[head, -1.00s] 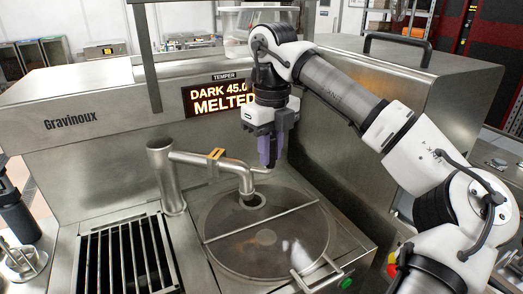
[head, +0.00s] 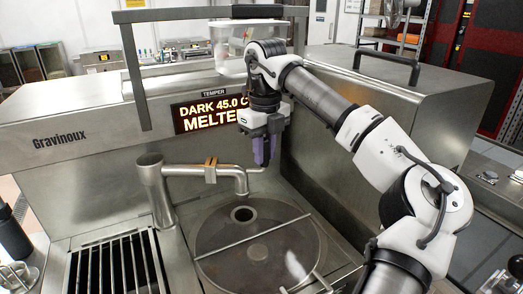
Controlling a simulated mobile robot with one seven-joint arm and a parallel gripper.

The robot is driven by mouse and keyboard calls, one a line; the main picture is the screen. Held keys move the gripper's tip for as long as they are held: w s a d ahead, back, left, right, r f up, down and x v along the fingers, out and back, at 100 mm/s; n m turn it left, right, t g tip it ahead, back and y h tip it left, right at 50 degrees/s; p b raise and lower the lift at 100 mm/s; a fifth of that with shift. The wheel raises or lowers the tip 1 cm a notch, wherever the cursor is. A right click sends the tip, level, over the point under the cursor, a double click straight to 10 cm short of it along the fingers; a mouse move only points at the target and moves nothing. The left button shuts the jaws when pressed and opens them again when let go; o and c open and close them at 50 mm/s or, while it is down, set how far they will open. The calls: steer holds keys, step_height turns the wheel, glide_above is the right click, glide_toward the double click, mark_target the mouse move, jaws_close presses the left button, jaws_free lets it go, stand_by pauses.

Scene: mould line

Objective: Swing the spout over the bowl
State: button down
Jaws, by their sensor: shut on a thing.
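The spout (head: 203,170) is a steel pipe with a bronze-coloured collar. It runs right from an upright post and bends down at its right end. A small rod sticks out to the right from that bend. My gripper (head: 262,160), with purple fingers, is shut on this rod; the fingers hide its tip. The round bowl (head: 228,262) is in the worktop under a flat cover with a bar across it and a round opening (head: 243,214) near its back edge. The spout's outlet appears just behind this opening, above the bowl's back rim; its exact height is unclear.
A slatted drain grate (head: 112,268) lies left of the bowl. The machine's back panel with a lit display (head: 211,113) reading "DARK 45.0" and "MELTED" stands close behind the spout. A tall steel housing (head: 400,105) rises at the right.

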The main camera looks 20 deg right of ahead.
stand_by(0.4)
steer(key=c, duration=1.3)
jaws_free()
step_height(320, 180, up, 13)
steer(key=shift+f, duration=0.15)
steer(key=shift+r+p, duration=0.55)
steer(key=shift+r, duration=0.05)
steer(key=shift+f, duration=0.1)
